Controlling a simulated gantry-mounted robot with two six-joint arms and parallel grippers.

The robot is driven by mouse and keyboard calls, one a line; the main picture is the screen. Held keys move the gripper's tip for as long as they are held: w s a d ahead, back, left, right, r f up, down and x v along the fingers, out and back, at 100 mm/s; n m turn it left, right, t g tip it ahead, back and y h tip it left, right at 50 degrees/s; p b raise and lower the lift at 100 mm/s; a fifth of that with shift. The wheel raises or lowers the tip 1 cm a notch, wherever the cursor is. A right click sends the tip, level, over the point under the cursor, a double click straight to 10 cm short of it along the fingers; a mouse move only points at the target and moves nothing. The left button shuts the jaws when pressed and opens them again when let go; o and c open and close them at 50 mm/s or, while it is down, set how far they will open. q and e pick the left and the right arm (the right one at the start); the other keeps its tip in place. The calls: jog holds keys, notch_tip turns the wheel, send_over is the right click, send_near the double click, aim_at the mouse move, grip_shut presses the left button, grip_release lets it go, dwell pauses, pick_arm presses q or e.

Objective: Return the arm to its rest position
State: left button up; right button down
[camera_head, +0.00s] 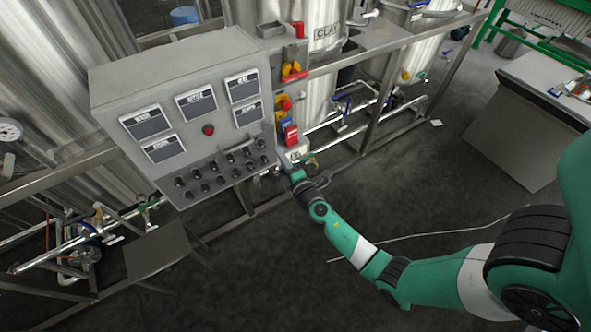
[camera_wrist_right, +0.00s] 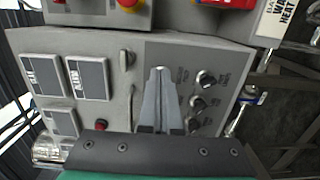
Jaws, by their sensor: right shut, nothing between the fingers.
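My right arm, green with white and black joints, reaches in from the lower right of the head view. My right gripper (camera_head: 284,163) is at the right edge of the grey control panel (camera_head: 184,84), beside its knobs. In the wrist view the right gripper (camera_wrist_right: 160,72) has its fingers together with nothing between them. It is in front of the panel face (camera_wrist_right: 222,62), near a column of black knobs (camera_wrist_right: 205,78). I cannot tell whether the fingertips touch the panel. My left gripper is in neither view.
Steel tanks (camera_head: 322,70) and a pipe frame (camera_head: 372,120) stand behind the panel. Red and yellow switches (camera_head: 291,70) are mounted just right of it. The dark floor (camera_head: 410,190) between is mostly clear, with a thin cable.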

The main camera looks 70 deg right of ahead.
jog(key=v, duration=0.7)
jog(key=shift+s+r, duration=0.25)
jog(key=shift+s, duration=0.05)
